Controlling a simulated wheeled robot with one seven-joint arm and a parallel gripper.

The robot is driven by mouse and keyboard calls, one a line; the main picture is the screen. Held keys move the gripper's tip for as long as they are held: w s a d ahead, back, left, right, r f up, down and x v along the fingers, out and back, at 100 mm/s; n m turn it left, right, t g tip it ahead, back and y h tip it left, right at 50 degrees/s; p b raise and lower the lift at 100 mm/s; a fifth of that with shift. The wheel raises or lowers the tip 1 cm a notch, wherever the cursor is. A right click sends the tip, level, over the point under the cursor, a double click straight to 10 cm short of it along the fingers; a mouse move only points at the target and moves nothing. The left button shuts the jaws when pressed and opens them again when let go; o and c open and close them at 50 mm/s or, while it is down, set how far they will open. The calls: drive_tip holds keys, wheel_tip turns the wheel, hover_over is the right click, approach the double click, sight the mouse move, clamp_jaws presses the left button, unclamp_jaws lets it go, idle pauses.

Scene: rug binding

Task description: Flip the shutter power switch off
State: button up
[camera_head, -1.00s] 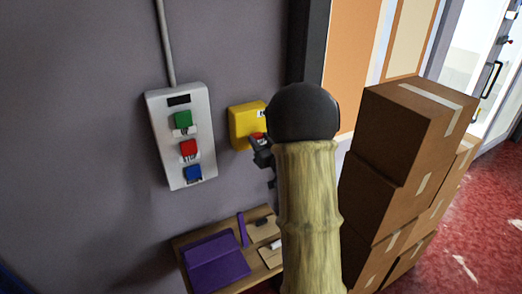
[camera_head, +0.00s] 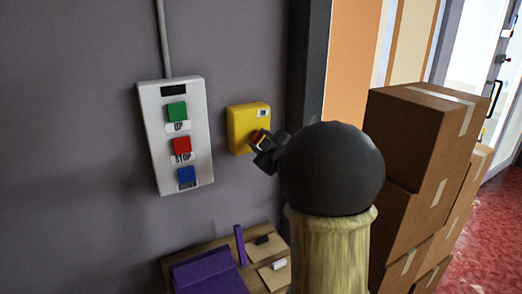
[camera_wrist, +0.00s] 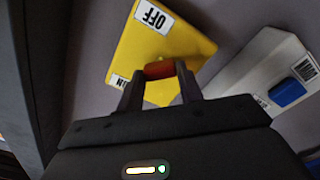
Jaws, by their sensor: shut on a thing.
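The shutter power switch is a yellow box (camera_head: 238,122) on the wall, right of a grey button panel. It also shows in the wrist view (camera_wrist: 182,42), with an OFF label (camera_wrist: 153,17) at one end and an ON label (camera_wrist: 118,82) near the lever. My gripper (camera_head: 263,142) is at the box's lower right. In the wrist view my gripper (camera_wrist: 160,77) is shut on the red switch lever (camera_wrist: 159,69), one finger on each side. The lever sits nearer the ON label than the OFF label. The fingers hide part of the box's lower end.
The grey panel (camera_head: 154,128) carries green UP, red STOP and blue DOWN buttons. A low board (camera_head: 215,250) with purple pieces stands below. Stacked cardboard boxes (camera_head: 410,140) stand at the right, close to my arm. A dark door-frame post (camera_head: 308,70) rises just right of the switch.

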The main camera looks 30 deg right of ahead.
drive_tip(key=shift+f, duration=0.1)
idle(0.4)
drive_tip(key=o, duration=1)
drive_tip(key=shift+s, duration=0.15)
drive_tip(key=s, duration=0.5)
drive_tip(key=s+b, duration=0.1)
drive_tip(key=s, duration=0.5)
drive_tip(key=s+b, duration=0.1)
drive_tip(key=s, duration=0.5)
drive_tip(key=shift+s+d, duration=0.1)
drive_tip(key=shift+d, duration=0.25)
